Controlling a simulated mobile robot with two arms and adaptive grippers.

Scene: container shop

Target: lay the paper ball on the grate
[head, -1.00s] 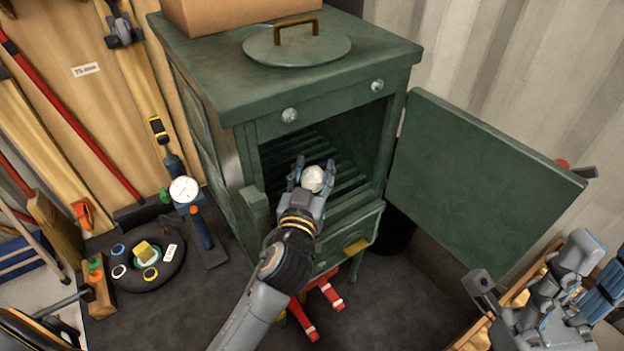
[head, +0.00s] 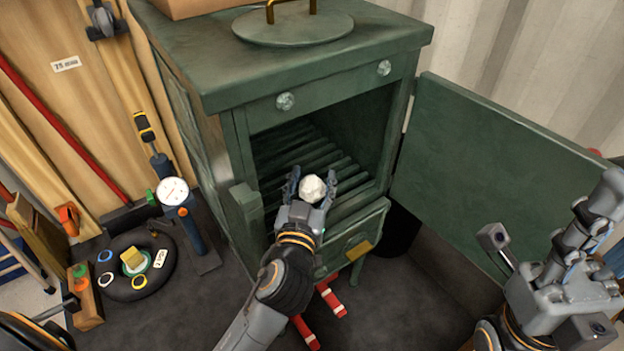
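The white paper ball (head: 312,188) is between the fingertips of my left gripper (head: 312,186), at the open mouth of the green stove (head: 225,160). The gripper's fingers stand on both sides of the ball and appear closed on it. Behind and below the ball, the dark bars of the grate (head: 318,155) show inside the stove. The ball appears held above the front of the grate; the gap is hard to judge. My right gripper (head: 592,225) is at the right edge, away from the stove, with its fingers pointing up; its opening is unclear.
The stove door (head: 500,175) stands wide open to the right. A round lid (head: 292,28) with a brass handle lies on top. A dial gauge (head: 173,191) and a black round tray (head: 140,285) are at left.

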